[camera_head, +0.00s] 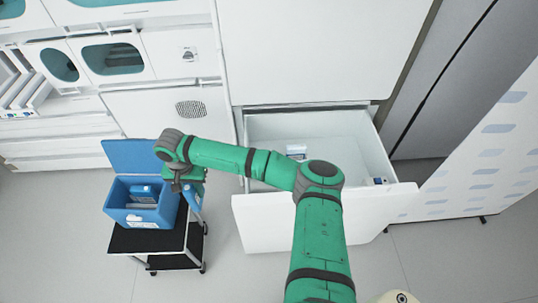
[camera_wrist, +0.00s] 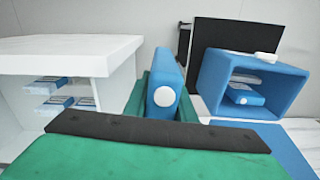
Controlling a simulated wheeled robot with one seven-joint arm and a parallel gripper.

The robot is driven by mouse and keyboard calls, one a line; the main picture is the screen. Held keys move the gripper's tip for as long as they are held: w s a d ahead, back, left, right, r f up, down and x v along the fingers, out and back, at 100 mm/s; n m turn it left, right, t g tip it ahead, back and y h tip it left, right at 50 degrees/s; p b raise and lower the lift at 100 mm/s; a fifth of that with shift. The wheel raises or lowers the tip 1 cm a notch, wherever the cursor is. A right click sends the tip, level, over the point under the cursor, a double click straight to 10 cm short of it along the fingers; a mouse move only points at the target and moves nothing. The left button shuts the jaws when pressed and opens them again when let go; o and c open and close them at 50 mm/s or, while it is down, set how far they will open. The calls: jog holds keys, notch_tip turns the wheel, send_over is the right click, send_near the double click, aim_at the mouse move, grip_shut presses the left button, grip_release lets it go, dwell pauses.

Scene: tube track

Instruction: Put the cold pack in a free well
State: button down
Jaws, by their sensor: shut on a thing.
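A blue cold pack with a white round spot (camera_wrist: 166,72) stands between the green fingers of my gripper (camera_wrist: 160,108) in the wrist view. My gripper is shut on it. In the head view the pack (camera_head: 196,196) shows partly below my gripper (camera_head: 188,180), at the right edge of the open blue cooler box (camera_head: 118,208). The box holds at least one other blue and white pack (camera_head: 143,194); the box also shows at the right of the wrist view (camera_wrist: 212,85). Part of the box's inside is hidden, so I cannot make out its wells.
The box stands on a black cart (camera_head: 130,240) with its blue lid (camera_head: 130,155) raised. An open white drawer (camera_head: 270,225) to the right holds a few packs (camera_head: 296,150). My arm crosses above the drawer. Grey floor lies in front.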

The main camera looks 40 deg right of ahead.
jog(key=s+d+f+m, duration=0.1)
jog(key=s+d+m, duration=0.1)
jog(key=d+m, duration=0.95)
jog(key=s+d+m, duration=0.2)
jog(key=d+m, duration=0.3)
jog(key=d, duration=1.4)
jog(key=shift+w+a+f, duration=0.1)
jog(key=shift+f, duration=1.2)
jog(key=shift+w+a+f, duration=0.1)
jog(key=shift+f, duration=1.15)
jog(key=shift+f, duration=0.2)
notch_tip(320, 180, down, 9)
jog(key=shift+r, duration=0.2)
jog(key=shift+a+f, duration=0.1)
jog(key=shift+f, duration=1.65)
